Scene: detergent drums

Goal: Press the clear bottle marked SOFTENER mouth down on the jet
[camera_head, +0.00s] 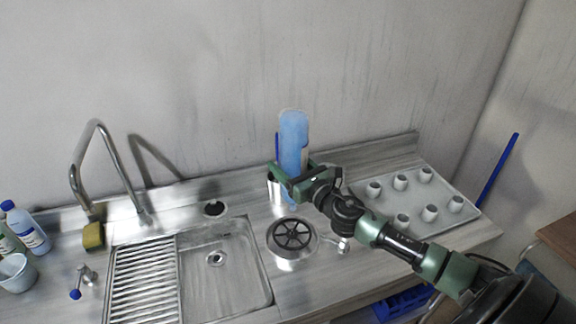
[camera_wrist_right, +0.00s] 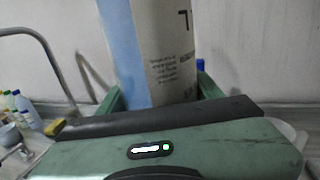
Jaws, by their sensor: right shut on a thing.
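A clear bottle with blue liquid (camera_head: 293,135) is held by my right gripper (camera_head: 289,178) in front of the wall. In the right wrist view the bottle (camera_wrist_right: 122,50) stands upright between the green fingers, with a pale label. One large letter on it looks like an inverted L; the word SOFTENER is not readable. The bottle's wide end is up; its lower end is mostly hidden by the gripper. The jet appears to be the round black spoked fitting (camera_head: 291,234) in the counter, below and nearer than the bottle. My left gripper is not in view.
Another blue-capped container (camera_wrist_right: 201,66) stands behind the held bottle. A tray (camera_head: 382,201) with several white cups is at right. A sink (camera_head: 225,285), tall tap (camera_head: 78,165) and sponge (camera_head: 93,236) are at left, with bottles (camera_head: 28,230) at the far left.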

